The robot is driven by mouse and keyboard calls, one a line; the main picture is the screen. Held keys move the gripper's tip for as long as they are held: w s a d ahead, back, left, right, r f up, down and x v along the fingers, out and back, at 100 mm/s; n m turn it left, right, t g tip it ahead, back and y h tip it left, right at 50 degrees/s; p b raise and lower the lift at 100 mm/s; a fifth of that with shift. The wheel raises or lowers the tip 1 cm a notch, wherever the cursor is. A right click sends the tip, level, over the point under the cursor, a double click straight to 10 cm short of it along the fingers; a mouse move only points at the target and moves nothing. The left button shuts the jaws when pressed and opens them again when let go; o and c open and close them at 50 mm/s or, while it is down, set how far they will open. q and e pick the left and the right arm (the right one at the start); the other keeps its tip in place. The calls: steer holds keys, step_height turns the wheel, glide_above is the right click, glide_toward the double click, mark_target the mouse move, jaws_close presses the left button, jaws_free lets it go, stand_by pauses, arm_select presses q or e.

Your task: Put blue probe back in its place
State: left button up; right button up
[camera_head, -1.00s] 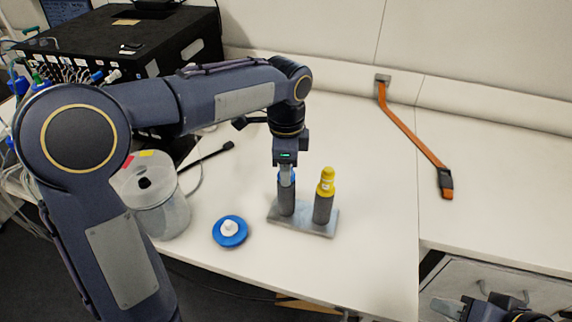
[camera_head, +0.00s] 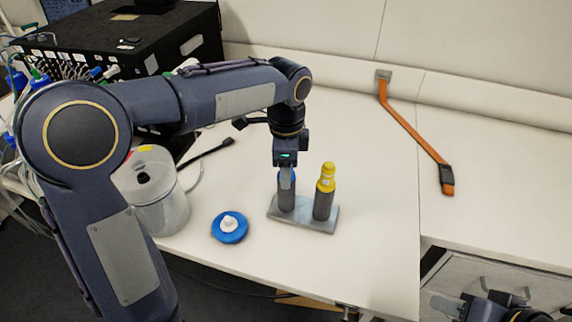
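The blue probe (camera_head: 294,177) stands upright in the left sleeve of a grey metal holder (camera_head: 318,226); only a bit of its blue top shows behind my fingers. My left gripper (camera_head: 286,182) points straight down over it, its fingers at the probe's top. I cannot tell whether the fingers are closed on it or just around it. A yellow probe (camera_head: 327,178) stands upright in the right sleeve of the same holder. My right gripper (camera_head: 470,306) is at the bottom right, partly cut off by the frame, away from the holder.
A blue disc with a white knob (camera_head: 229,227) lies left of the holder. A clear jar (camera_head: 160,212) stands further left, partly behind my arm. A black box (camera_head: 120,45) is at the back left. An orange strap (camera_head: 412,136) hangs onto the right bench, which is otherwise clear.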

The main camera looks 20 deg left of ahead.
arm_select(q)
steer(key=shift+o, duration=0.6)
step_height(320, 180, up, 7)
steer(key=shift+r, duration=0.4)
steer(key=shift+s, duration=0.1)
steer(key=s+a+f+n+t+h, duration=0.1)
steer(key=s+a+n+t+h, duration=0.1)
steer(key=s+a+n, duration=0.75)
steer(key=s+d+f+n+t+h, duration=0.1)
steer(key=s+f+n, duration=0.3)
steer(key=s, duration=0.2)
steer(key=s+d+f+n+t, duration=0.1)
steer(key=s+f+n+t, duration=0.1)
steer(key=s, duration=0.4)
step_height(320, 180, down, 2)
steer(key=shift+s+n+t+h, duration=0.2)
steer(key=shift+n+t+h, duration=0.15)
steer(key=shift+n, duration=0.5)
